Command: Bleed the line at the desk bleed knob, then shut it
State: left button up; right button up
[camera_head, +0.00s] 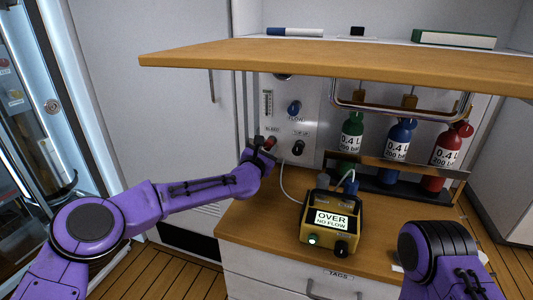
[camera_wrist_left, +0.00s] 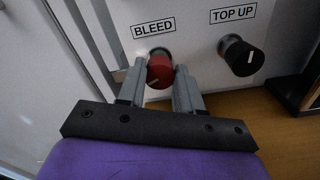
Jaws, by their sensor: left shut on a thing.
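The red bleed knob (camera_head: 271,141) is on the white wall panel (camera_head: 311,119), under a BLEED label. In the left wrist view the bleed knob (camera_wrist_left: 160,69) sits between my two grey fingers, its pale mark pointing down and left. My left gripper (camera_wrist_left: 159,80) is shut on it; in the head view the gripper (camera_head: 263,148) reaches it from the left. A small pale haze shows just left of the knob. The yellow meter (camera_head: 327,220) on the desk reads OVER, NO FLOW, with a lit light at its front. My right gripper is out of view.
A black TOP UP knob (camera_wrist_left: 241,56) is right of the bleed knob, and a blue knob (camera_head: 294,108) is above. Green (camera_head: 352,130), blue (camera_head: 400,137) and red (camera_head: 447,146) bottles stand behind a rail. A wooden shelf (camera_head: 350,65) overhangs the panel.

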pick_arm(q)
jog(key=m+b, duration=0.1)
jog(key=m, duration=0.3)
jog(key=shift+f+m, duration=0.1)
jog(key=shift+m, duration=0.2)
jog(key=m, duration=0.5)
jog(key=shift+d+b, duration=0.1)
jog(key=shift+b, duration=0.25)
jog(key=m, duration=0.7)
jog(key=shift+f+p, duration=0.1)
jog(key=shift+p, duration=0.2)
jog(key=m, duration=0.5)
jog(key=shift+f+m+p, duration=0.1)
jog(key=shift+m+p, duration=0.25)
jog(key=shift+m, duration=0.05)
jog(key=o, duration=1)
jog(key=shift+o, duration=0.2)
